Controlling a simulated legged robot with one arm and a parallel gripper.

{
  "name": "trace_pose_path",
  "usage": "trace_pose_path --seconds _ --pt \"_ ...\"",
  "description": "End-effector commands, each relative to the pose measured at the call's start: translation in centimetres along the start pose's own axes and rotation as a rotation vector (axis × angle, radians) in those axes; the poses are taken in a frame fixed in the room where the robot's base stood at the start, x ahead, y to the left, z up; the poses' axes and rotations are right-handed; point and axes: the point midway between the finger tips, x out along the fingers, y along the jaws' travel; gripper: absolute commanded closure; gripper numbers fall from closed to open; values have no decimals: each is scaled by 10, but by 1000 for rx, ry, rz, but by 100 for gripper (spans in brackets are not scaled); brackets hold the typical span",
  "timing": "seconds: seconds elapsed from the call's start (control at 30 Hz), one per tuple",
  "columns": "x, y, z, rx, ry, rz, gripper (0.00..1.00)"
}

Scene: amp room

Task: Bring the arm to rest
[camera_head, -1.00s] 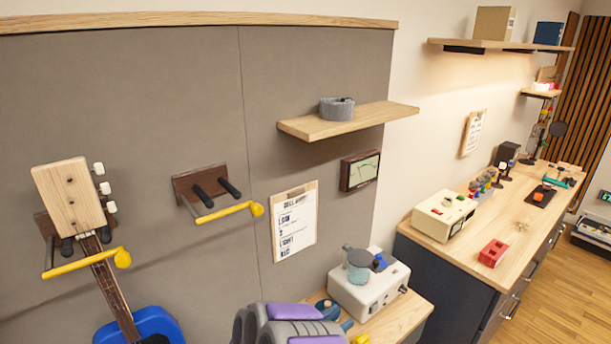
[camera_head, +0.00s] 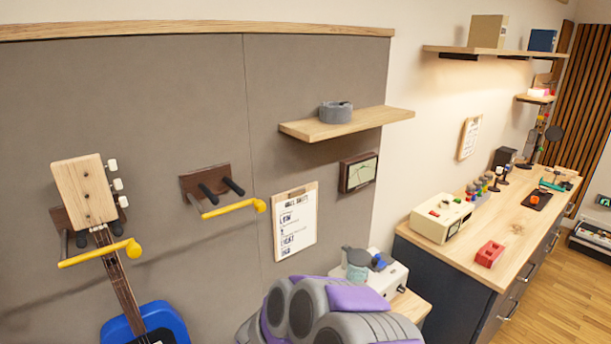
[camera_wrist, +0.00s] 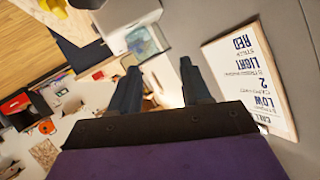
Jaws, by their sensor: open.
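My arm (camera_head: 335,312), grey and purple, shows folded at the bottom middle of the head view, in front of the small bench with the white box. In the wrist view my gripper (camera_wrist: 160,85) has its two dark fingers apart with nothing held between them. Beyond the fingers are a white box and a pale, glassy piece (camera_wrist: 145,42), and a clipboard sheet (camera_wrist: 250,75) lies to the right. The gripper's fingertips cannot be made out in the head view.
A blue guitar (camera_head: 145,325) hangs on the left wall hook, and a second hook (camera_head: 215,192) is empty. A wooden shelf (camera_head: 350,123) juts out above. The white box (camera_head: 385,277) stands behind my arm. A long workbench (camera_head: 510,222) runs along the right.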

Motion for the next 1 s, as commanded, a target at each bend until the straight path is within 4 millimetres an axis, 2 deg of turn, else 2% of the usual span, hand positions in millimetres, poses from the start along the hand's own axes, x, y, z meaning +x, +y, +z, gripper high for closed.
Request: trace_pose_path --seconds 0.1,0.23,0.37,0.47,0.57,0.67,0.77,0.87,1.0 --pt "-20 -36 -13 33 -148 -154 53" --pt "-54 -64 -25 20 -304 -312 53" --pt "-97 -72 -33 -40 -452 -440 53" --pt "-131 -63 -38 -112 -558 -510 53" --pt "-165 -44 -41 -200 -659 -551 53" --pt "-196 -11 -42 -303 -758 -558 53" --pt "-225 33 -42 -406 -857 -528 53" --pt "-252 85 -44 -506 -952 -464 53" --pt "-289 168 -49 -622 -1085 -315 53"
